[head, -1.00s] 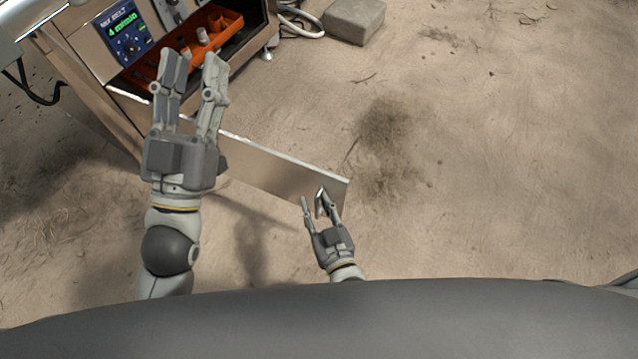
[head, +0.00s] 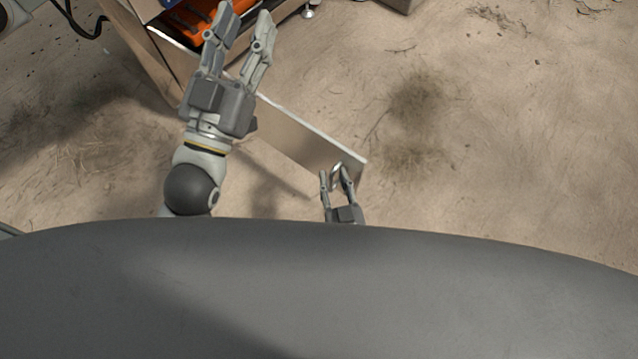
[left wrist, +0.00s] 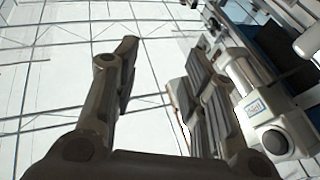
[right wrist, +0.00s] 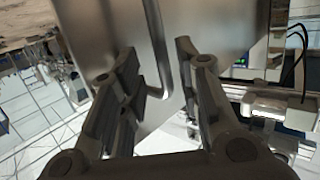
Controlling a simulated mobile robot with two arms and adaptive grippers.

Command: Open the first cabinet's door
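The first cabinet's door (head: 295,138) stands swung out from the cabinet (head: 150,62), its free end toward the lower right in the head view. Its metal handle (head: 336,174) is near that free end. My right gripper (head: 335,173) is at the handle, fingers apart on either side of it. In the right wrist view, the bent handle bar (right wrist: 153,45) runs down between the open fingers (right wrist: 150,60); contact cannot be told. My left gripper (head: 243,22) is open and empty above the door's hinge-side part; its spread fingers also show in the left wrist view (left wrist: 155,65).
An orange part (head: 190,22) sits inside the cabinet opening at the top. A dark cable (head: 75,25) hangs left of the cabinet. Bare sandy ground (head: 520,150) lies open to the right of the door.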

